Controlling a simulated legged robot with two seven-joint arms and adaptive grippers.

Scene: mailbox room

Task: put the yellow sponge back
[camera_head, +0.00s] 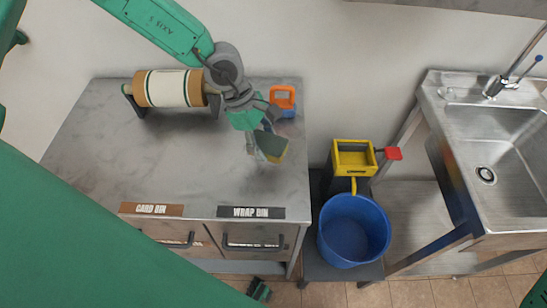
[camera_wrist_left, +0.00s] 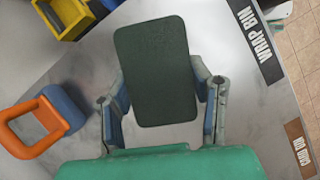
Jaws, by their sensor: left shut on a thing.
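My left gripper (camera_head: 262,144) is above the right part of the metal table, shut on a flat rectangular sponge (camera_head: 272,149). The sponge looks dark green with a yellowish part in the head view. In the left wrist view only a dark green face of the sponge (camera_wrist_left: 156,72) shows, between the two fingers (camera_wrist_left: 162,105); the rest of it is hidden. It appears held over the tabletop, but I cannot tell how high. My right gripper is not in view.
An orange and blue item (camera_head: 284,100) stands near the gripper at the table's back right. A paper roll (camera_head: 170,88) is at the back left. Right of the table are a yellow wringer (camera_head: 353,160), a blue bucket (camera_head: 353,230) and a sink (camera_head: 500,150). The table's front left is clear.

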